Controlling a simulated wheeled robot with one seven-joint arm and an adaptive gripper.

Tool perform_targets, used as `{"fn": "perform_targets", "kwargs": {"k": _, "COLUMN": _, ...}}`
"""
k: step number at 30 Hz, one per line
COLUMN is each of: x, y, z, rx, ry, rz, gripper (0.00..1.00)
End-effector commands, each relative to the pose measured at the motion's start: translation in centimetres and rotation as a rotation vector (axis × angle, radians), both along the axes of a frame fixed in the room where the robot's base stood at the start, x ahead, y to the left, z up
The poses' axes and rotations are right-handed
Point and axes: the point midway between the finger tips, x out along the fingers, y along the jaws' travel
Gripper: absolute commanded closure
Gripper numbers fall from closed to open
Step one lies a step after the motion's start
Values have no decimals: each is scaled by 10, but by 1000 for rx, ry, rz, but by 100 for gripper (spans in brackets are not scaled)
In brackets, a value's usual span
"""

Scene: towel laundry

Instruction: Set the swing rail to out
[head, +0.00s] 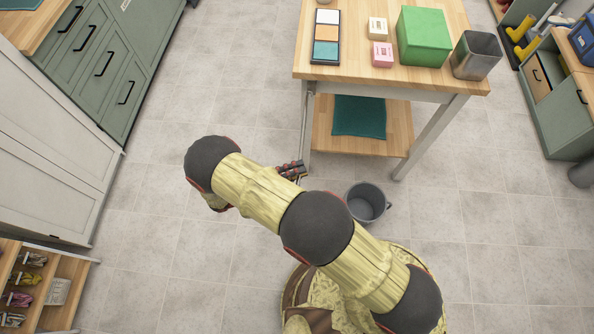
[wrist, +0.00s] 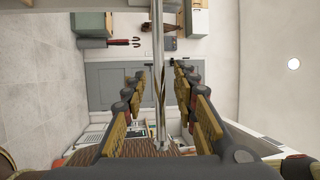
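In the wrist view a thin shiny metal bar (wrist: 158,60), which looks like the swing rail, runs from the top edge down between the two fingers of my gripper (wrist: 160,74). The fingers are apart, with a visible gap on each side of the bar, so they are not closed on it. In the head view my gripper (head: 293,170) is small and partly hidden by my arm, beside the near left leg of the wooden table (head: 455,84). The rail cannot be made out clearly there, so whether it is in or out cannot be told.
A green box (head: 423,36), a metal bin (head: 475,55) and small boxes stand on the table. A teal towel (head: 358,116) lies on its lower shelf. A grey bucket (head: 367,203) stands on the floor near my arm. Green cabinets (head: 105,60) line the left; floor between is clear.

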Motion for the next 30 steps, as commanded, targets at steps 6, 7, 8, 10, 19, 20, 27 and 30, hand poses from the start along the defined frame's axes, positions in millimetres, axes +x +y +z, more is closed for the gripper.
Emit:
{"fn": "perform_targets", "kwargs": {"k": 6, "x": -8, "y": 23, "z": -5, "rx": 1, "ry": -2, "rz": 4, "gripper": 71}}
{"fn": "perform_targets", "kwargs": {"k": 7, "x": -10, "y": 29, "z": -6, "rx": 2, "ry": -2, "rz": 4, "gripper": 71}}
{"fn": "perform_targets", "kwargs": {"k": 8, "x": -12, "y": 35, "z": -7, "rx": 2, "ry": -2, "rz": 3, "gripper": 71}}
{"fn": "perform_targets", "kwargs": {"k": 10, "x": -17, "y": 48, "z": -11, "rx": 2, "ry": -2, "rz": 4, "gripper": 71}}
{"fn": "perform_targets", "kwargs": {"k": 19, "x": -34, "y": 97, "z": -20, "rx": 0, "ry": 0, "rz": 3, "gripper": 71}}
{"fn": "perform_targets", "kwargs": {"k": 20, "x": -35, "y": 100, "z": -21, "rx": 0, "ry": -1, "rz": 2, "gripper": 71}}
{"fn": "perform_targets", "kwargs": {"k": 27, "x": -38, "y": 112, "z": -22, "rx": 1, "ry": 1, "rz": 1, "gripper": 71}}
{"fn": "perform_targets", "kwargs": {"k": 30, "x": -39, "y": 112, "z": -22, "rx": 1, "ry": 1, "rz": 1, "gripper": 71}}
